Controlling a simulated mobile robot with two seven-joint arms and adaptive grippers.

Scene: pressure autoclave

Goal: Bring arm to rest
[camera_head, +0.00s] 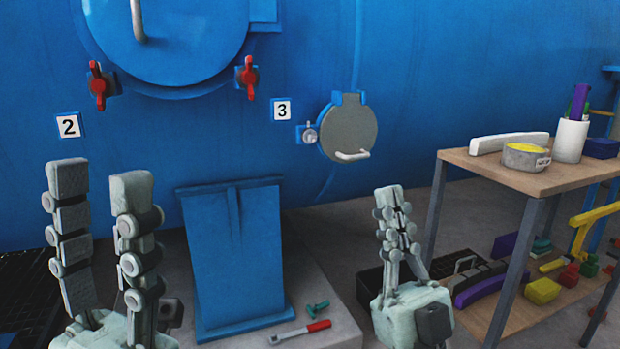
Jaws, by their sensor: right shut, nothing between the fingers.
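My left gripper (98,175) stands at the lower left with its fingers pointing up. Its two fingers are well apart and nothing is between them. My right gripper (390,195) stands right of centre, fingers up and closed together, with nothing held. Both grippers are in front of the blue autoclave (420,60) and appear clear of it. The arm links behind the grippers are mostly out of the picture.
A blue support (235,260) stands between the grippers. A red-handled tool (300,332) lies on the grey base. A wooden shelf table (540,178) with a pot (526,160) and a white cup (570,140) is at the right. A grey round hatch (348,128) is on the autoclave.

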